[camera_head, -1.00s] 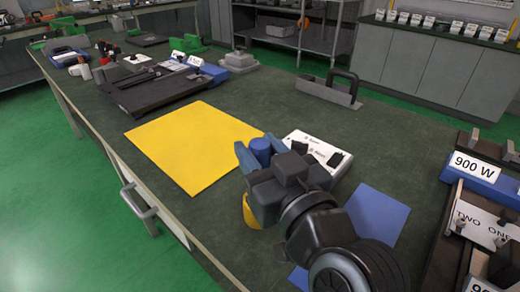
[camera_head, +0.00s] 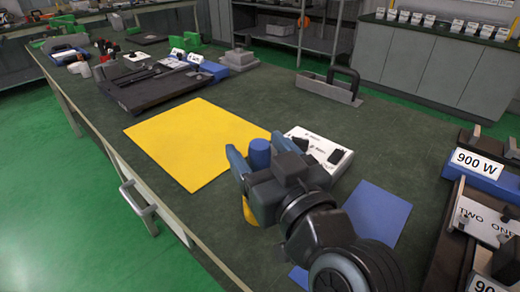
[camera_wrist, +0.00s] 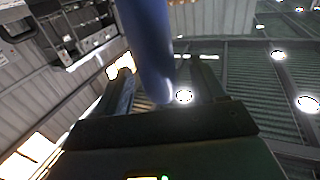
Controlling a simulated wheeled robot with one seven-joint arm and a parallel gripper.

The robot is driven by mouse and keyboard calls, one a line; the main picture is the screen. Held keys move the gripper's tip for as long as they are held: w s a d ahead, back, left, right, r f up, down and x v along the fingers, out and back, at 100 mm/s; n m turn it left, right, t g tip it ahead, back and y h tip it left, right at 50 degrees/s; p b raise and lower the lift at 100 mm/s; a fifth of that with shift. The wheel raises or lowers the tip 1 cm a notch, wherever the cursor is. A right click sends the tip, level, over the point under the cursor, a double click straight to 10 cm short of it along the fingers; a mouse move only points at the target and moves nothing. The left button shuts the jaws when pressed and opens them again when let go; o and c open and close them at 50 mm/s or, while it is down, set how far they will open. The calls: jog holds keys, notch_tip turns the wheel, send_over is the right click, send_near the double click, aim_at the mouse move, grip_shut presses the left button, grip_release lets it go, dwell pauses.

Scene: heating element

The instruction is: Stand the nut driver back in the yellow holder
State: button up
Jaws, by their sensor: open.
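The nut driver's blue handle (camera_head: 260,153) stands up between the fingers of my gripper (camera_head: 257,150) in the head view. In the wrist view the blue handle (camera_wrist: 150,45) comes down between the two dark fingers, with gaps at its sides. My gripper is open around the handle, not clamped on it. A rounded part of the yellow holder (camera_head: 249,211) shows just below my gripper. The rest of the holder and the driver's lower end are hidden behind my gripper, so I cannot see how the driver sits in it.
A yellow mat (camera_head: 190,140) lies left of my gripper. A white box with black switches (camera_head: 318,150) stands close behind it, and a blue mat (camera_head: 375,213) lies to the right. Dark fixtures with a 900 W label (camera_head: 478,163) line the right edge.

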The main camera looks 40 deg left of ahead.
jog(key=b+v, duration=0.1)
jog(key=v, duration=0.7)
jog(key=shift+s, duration=0.1)
dwell(0.4)
